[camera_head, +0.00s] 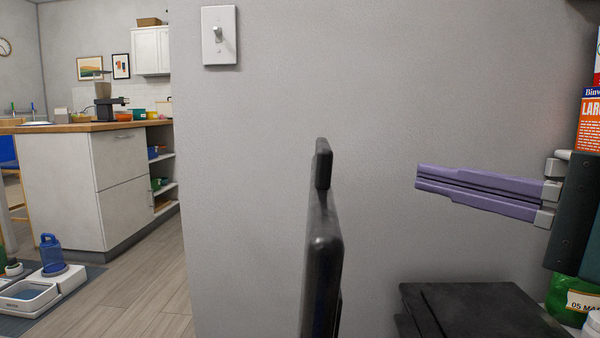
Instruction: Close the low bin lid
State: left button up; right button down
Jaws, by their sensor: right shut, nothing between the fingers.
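A dark panel (323,255) stands upright in the middle of the head view, seen almost edge-on. It looks like the raised bin lid, with a rounded tab (323,165) at its top. Its lower end runs out of the bottom of the picture, so the bin body under it is hidden. My right gripper (418,178) comes in from the right with its long purple fingers together and empty. Its tips point left, to the right of the panel and apart from it in the picture. My left gripper is not in view.
A black flat-topped object (470,308) lies at lower right, beside a green package (572,298) and an orange box (590,122). A grey wall (260,120) with a light switch (219,36) stands behind. Open floor (150,285) and a kitchen island (85,180) are at left.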

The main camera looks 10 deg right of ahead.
jog(key=w+a, duration=0.5)
jog(key=a, duration=0.1)
jog(key=shift+r, duration=0.25)
jog(key=shift+w+a, duration=0.1)
